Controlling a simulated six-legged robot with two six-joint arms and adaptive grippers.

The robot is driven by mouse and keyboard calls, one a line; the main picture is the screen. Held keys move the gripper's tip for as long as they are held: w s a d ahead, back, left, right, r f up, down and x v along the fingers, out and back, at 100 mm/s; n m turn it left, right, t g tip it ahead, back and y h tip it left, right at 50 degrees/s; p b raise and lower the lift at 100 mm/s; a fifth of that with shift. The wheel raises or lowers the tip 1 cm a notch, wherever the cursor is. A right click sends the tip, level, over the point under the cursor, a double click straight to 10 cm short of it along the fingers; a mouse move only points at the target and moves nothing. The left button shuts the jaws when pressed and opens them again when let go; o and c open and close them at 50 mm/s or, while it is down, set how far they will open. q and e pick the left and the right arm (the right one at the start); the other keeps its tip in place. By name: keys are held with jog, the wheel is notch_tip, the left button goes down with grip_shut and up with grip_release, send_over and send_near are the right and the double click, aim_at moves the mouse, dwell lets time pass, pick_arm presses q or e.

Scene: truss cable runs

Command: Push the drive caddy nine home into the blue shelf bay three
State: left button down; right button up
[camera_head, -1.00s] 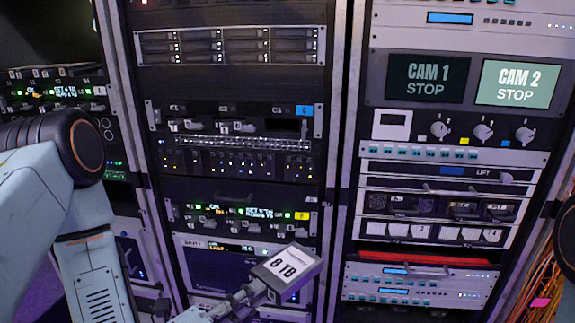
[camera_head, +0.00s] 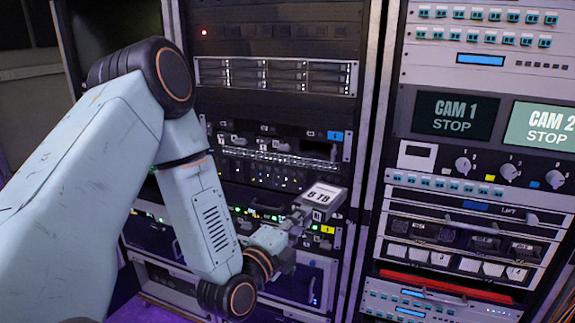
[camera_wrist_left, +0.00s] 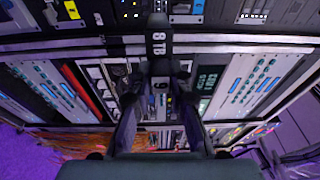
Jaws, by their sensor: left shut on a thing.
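The drive caddy (camera_head: 323,196), a grey block with a white "8 TB" label, is held out in front of the middle rack in the head view. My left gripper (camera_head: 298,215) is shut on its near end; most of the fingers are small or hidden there. In the left wrist view the fingers (camera_wrist_left: 160,125) stand either side of the dark caddy body (camera_wrist_left: 159,70). The blue-tagged shelf (camera_head: 335,136) is above and behind the caddy. A dark opening (camera_head: 315,148) shows at its right; its bay number is unreadable. The caddy is apart from that opening. My right gripper is out of view.
A shelf with a yellow tag (camera_head: 327,230) lies below the blue one, partly behind my arm and the caddy. A grey drive unit (camera_head: 275,77) sits above. The right rack holds screens (camera_head: 455,116) and a red strip (camera_head: 450,287). A rack post (camera_head: 372,170) separates the racks.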

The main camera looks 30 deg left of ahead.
pick_arm(q)
jog(key=w+a+r+n+y, duration=0.2)
jog(key=w+a+r+y, duration=0.2)
jog(key=w+a+r, duration=0.2)
jog(key=shift+w+a+n+g, duration=0.3)
jog(key=shift+w+a, duration=0.05)
jog(key=shift+w, duration=0.55)
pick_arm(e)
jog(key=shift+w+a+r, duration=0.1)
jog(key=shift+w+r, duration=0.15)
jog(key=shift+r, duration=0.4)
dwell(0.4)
